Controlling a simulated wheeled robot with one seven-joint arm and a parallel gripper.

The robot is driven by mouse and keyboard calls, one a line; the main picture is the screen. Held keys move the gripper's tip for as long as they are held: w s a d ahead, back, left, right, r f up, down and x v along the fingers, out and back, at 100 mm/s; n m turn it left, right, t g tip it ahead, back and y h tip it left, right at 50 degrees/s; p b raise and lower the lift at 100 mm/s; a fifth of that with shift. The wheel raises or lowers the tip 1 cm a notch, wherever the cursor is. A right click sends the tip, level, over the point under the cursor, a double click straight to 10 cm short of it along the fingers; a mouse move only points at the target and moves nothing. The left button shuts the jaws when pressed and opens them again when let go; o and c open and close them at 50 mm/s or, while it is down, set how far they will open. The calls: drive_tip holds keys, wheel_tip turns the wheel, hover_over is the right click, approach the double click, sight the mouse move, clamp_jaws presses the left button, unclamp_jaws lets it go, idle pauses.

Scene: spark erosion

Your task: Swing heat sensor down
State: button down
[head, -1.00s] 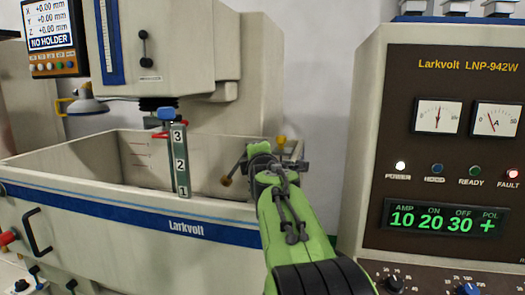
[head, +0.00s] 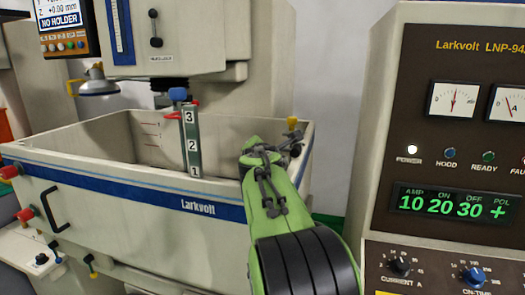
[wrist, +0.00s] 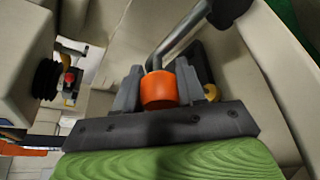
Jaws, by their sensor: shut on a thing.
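My gripper (wrist: 158,92) is shut on an orange cylindrical piece, which I take to be the heat sensor's end (wrist: 158,91). A bent grey metal rod (wrist: 182,32) runs from it up to a dark round joint (wrist: 230,8) in the wrist view. In the head view my gripper (head: 255,150) is at the right end of the work tank, by its rim. The orange piece is hidden there behind my gripper and arm. A dark mount (head: 293,143) on the tank rim shows just right of my gripper.
The tank's front wall (head: 120,182) runs left of my arm, with a numbered 3-2-1 gauge (head: 192,145) on it. A yellow knob (head: 292,122) stands at the rim's right corner. The control console (head: 385,130) is close on the right.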

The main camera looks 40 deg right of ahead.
drive_tip(key=shift+f, duration=0.15)
drive_tip(key=c, duration=0.7)
unclamp_jaws()
